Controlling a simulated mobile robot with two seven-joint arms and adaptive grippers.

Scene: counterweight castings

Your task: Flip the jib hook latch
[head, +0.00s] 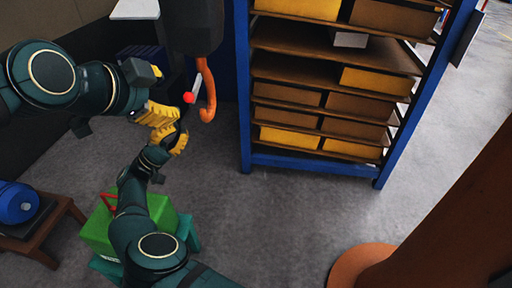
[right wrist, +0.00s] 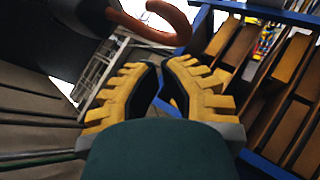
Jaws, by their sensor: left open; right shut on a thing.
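The orange jib hook (head: 208,100) hangs from a dark block (head: 192,28) at the top of the head view. Its curve also shows at the top of the right wrist view (right wrist: 158,30). A pale latch bar (head: 196,84) with a red ball end (head: 189,98) slants down at the hook's left side. My left gripper (head: 166,104) is open, left of the red end. My right gripper (head: 178,127) is just below it and below the hook. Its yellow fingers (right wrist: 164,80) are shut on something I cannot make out. The two grippers overlap in the head view, hiding any contact.
A blue rack (head: 243,90) with yellow and brown boxes stands close right of the hook. A green box (head: 98,232) stands below, partly behind my right arm. A blue round object (head: 17,203) sits on a brown stool (head: 45,238). Grey floor (head: 270,215) is clear before the rack.

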